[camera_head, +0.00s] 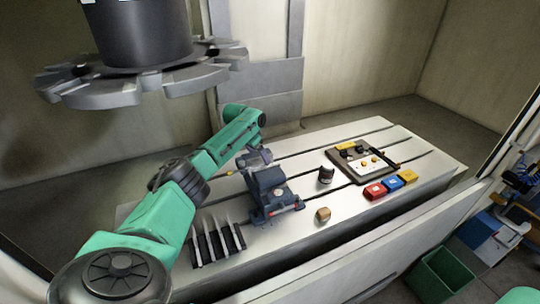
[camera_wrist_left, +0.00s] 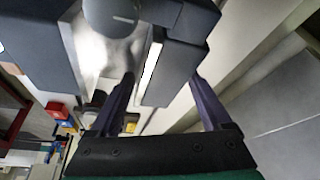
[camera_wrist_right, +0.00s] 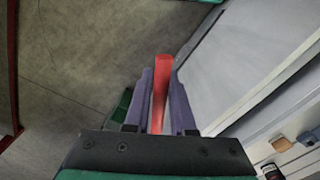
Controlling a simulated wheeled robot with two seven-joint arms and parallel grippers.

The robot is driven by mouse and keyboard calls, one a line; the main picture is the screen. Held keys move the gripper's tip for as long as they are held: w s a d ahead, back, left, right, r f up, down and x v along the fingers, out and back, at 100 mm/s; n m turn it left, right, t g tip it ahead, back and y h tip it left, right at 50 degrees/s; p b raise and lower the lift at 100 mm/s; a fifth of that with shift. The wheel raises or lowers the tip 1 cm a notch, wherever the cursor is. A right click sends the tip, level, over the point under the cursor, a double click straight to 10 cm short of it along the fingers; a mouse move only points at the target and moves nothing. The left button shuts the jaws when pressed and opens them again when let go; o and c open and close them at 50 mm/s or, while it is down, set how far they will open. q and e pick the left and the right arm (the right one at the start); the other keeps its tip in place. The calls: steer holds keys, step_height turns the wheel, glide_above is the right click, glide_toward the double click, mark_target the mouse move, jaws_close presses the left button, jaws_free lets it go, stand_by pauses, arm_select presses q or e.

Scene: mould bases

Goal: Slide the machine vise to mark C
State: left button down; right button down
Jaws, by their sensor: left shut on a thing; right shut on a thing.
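The dark blue-grey machine vise (camera_head: 268,183) stands on the slotted table (camera_head: 300,240), left of its middle. My left gripper (camera_head: 256,158) reaches its back side from the left. In the left wrist view the fingers (camera_wrist_left: 161,85) are shut on a dark block of the vise (camera_wrist_left: 180,60). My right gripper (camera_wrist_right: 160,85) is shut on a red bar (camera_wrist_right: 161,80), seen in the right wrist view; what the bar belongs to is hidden. The right gripper does not show in the head view. I cannot make out the lettering of mark C.
A rack of dark upright plates (camera_head: 217,243) stands left of the vise. A wooden block (camera_head: 323,214) and a dark cylinder (camera_head: 326,175) stand to its right. A green bin (camera_head: 441,274) is below.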

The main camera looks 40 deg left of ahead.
arm_select(q)
steer(key=shift+w+a+f+b, duration=0.1)
steer(key=shift+w+b, duration=0.05)
steer(key=shift+b, duration=0.2)
steer(key=w+b, duration=0.1)
steer(key=b, duration=0.2)
steer(key=shift+d, duration=0.3)
steer(key=shift+w+d+r, duration=0.1)
steer(key=shift+w+r, duration=0.05)
steer(key=shift+r, duration=0.15)
steer(key=shift+w+d, duration=0.3)
steer(key=shift+w, duration=0.3)
steer(key=shift+c, duration=0.8)
jaws_free()
arm_select(e)
step_height(320, 180, down, 4)
steer(key=shift+r, duration=0.1)
arm_select(q)
steer(key=shift+o, duration=0.7)
steer(key=shift+a+f, duration=0.15)
steer(key=shift+a, duration=0.05)
arm_select(e)
steer(key=shift+a, duration=0.15)
arm_select(q)
steer(key=shift+s+d, duration=0.1)
